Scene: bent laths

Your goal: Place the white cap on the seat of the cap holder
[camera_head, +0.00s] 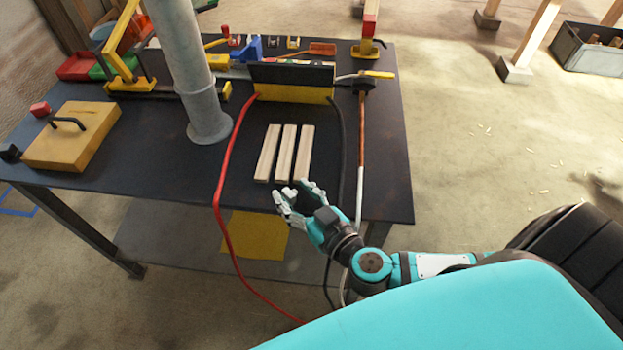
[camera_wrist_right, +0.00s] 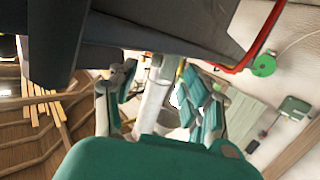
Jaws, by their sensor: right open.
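I cannot make out the white cap or the cap holder with its seat for certain in either view. My right gripper (camera_head: 290,191) is at the front edge of the dark workbench (camera_head: 190,180), just in front of the near ends of three pale wooden laths (camera_head: 284,153). It is open, and I see nothing clearly held in it. In the right wrist view the two fingers (camera_wrist_right: 158,98) stand apart, with a pale upright cylinder visible between them. My left gripper is not in view.
A grey column (camera_head: 190,70) rises from the bench. A black and yellow box (camera_head: 291,82) stands behind the laths. A red cable (camera_head: 222,185) hangs over the front edge. A yellow wooden block (camera_head: 72,137) lies at the left. The bench's right front is mostly clear.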

